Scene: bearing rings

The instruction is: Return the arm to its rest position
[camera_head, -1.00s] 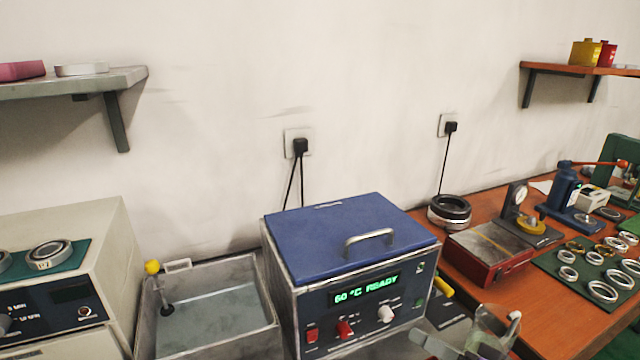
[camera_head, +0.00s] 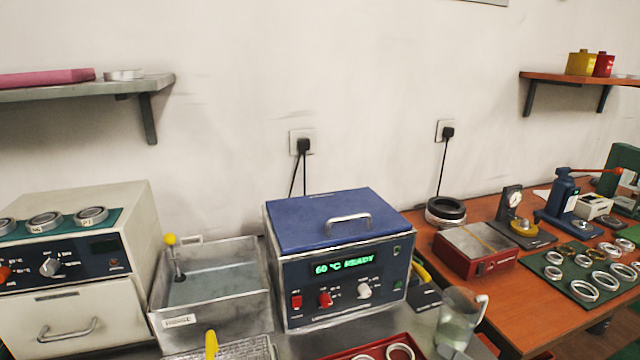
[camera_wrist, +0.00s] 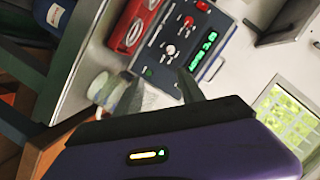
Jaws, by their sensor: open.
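My gripper (camera_wrist: 152,82) shows in the wrist view as a purple body with two dark fingers apart and nothing held between them. Beyond the fingers are a glass beaker (camera_wrist: 148,98) and the front of the blue-lidded heated bath; the gripper appears apart from the bath. In the head view the bath (camera_head: 340,255) is closed and reads 60 °C READY. The beaker (camera_head: 457,318) stands at its lower right. I do not clearly see my gripper in the head view.
A rinse tank (camera_head: 212,312) stands left of the bath, beside a cream oven (camera_head: 70,325) with rings on top. A red tray (camera_head: 408,340) with rings lies in front. An orange bench (camera_head: 535,315) holds a green mat with several rings. Wall shelves (camera_head: 150,118) hang above.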

